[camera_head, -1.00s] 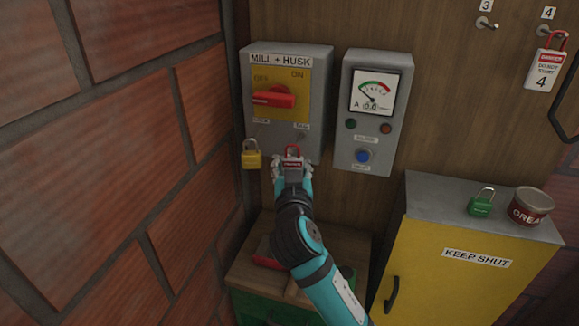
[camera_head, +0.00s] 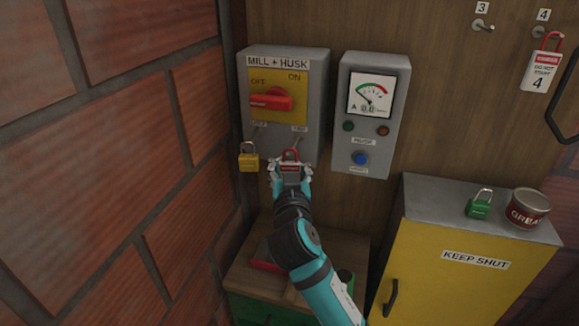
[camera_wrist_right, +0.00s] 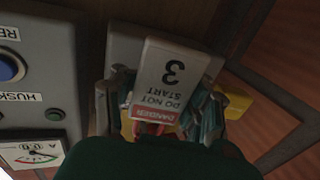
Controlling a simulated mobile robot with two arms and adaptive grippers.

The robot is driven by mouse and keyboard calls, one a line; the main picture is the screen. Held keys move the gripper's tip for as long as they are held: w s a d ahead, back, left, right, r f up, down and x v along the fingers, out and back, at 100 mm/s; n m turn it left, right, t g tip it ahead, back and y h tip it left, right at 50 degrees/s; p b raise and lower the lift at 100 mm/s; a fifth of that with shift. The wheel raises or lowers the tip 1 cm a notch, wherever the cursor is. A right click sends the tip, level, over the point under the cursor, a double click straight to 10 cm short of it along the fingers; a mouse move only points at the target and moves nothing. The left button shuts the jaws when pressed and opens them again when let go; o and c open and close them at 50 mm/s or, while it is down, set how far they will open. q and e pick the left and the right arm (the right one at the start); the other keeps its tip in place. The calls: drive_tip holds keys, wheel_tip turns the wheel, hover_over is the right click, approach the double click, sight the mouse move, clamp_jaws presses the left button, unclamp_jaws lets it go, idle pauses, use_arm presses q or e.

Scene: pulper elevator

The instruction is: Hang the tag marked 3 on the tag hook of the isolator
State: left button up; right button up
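The isolator is the grey MILL + HUSK box (camera_head: 318,85) with a yellow plate and a red handle (camera_head: 271,99), turned toward OFF. A yellow padlock (camera_head: 249,162) hangs at its lower left. The tag hook (camera_head: 297,142) is under the small label at its lower right. My right gripper (camera_head: 290,172) is shut on the tag marked 3 (camera_wrist_right: 172,72), its red loop (camera_head: 291,154) just below the hook. I cannot tell whether loop and hook touch. In the right wrist view the tag's face sits between the fingers. My left gripper is not in view.
A meter box (camera_head: 372,115) is right of the isolator. Another tag, marked 4 (camera_head: 538,76), hangs at upper right; the hook under label 3 (camera_head: 482,25) is empty. A yellow cabinet (camera_head: 460,225) bears a green padlock (camera_head: 479,207) and a tin (camera_head: 526,207). A brick wall (camera_head: 120,150) closes the left.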

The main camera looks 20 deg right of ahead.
drive_tip(key=o, duration=0.6)
drive_tip(key=shift+o, duration=0.2)
